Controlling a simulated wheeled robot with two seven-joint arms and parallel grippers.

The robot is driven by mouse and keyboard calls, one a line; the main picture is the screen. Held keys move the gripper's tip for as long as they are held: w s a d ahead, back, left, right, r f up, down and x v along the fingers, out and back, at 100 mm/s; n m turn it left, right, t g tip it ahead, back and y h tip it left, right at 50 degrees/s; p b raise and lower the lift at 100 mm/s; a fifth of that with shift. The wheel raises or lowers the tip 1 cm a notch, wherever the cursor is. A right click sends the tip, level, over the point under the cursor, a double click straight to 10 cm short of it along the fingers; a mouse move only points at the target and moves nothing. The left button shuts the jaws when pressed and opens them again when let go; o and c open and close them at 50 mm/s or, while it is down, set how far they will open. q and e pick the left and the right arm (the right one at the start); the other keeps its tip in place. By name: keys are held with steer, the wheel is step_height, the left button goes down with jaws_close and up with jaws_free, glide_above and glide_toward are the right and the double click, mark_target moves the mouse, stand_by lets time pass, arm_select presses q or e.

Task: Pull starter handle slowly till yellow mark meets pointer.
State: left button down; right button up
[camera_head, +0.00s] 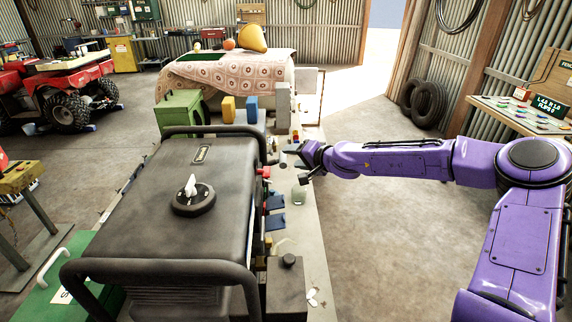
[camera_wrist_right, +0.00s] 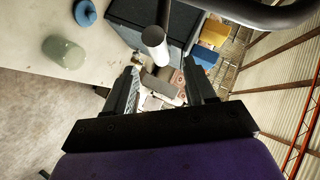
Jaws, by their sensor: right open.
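A large black generator (camera_head: 185,180) with tubular frame bars stands on the bench in the head view. A short grey cylinder with a pale round end, perhaps the starter handle (camera_head: 283,160), sticks out near its far right side. In the right wrist view this cylinder (camera_wrist_right: 155,45) lies just beyond the fingertips, roughly between them. My right gripper (camera_head: 297,166) is beside the cylinder on its right, open and empty. Its two dark fingers also show in the wrist view (camera_wrist_right: 162,72). I cannot make out the yellow mark or the pointer. My left gripper is not in view.
A translucent greenish jar (camera_head: 299,196) and blue pieces (camera_head: 275,212) stand on the bench near my right gripper. A dark box with a knob (camera_head: 288,285) is nearer. The frame bar (camera_wrist_right: 265,12) passes close above the cylinder. Floor right of the bench is clear.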

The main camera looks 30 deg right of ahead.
mark_target(280, 160)
steer(key=x, duration=0.4)
steer(key=shift+w+f+b, duration=0.15)
steer(key=shift+w+b, duration=0.15)
steer(key=shift+w, duration=0.1)
steer(key=shift+s, duration=0.1)
jaws_close()
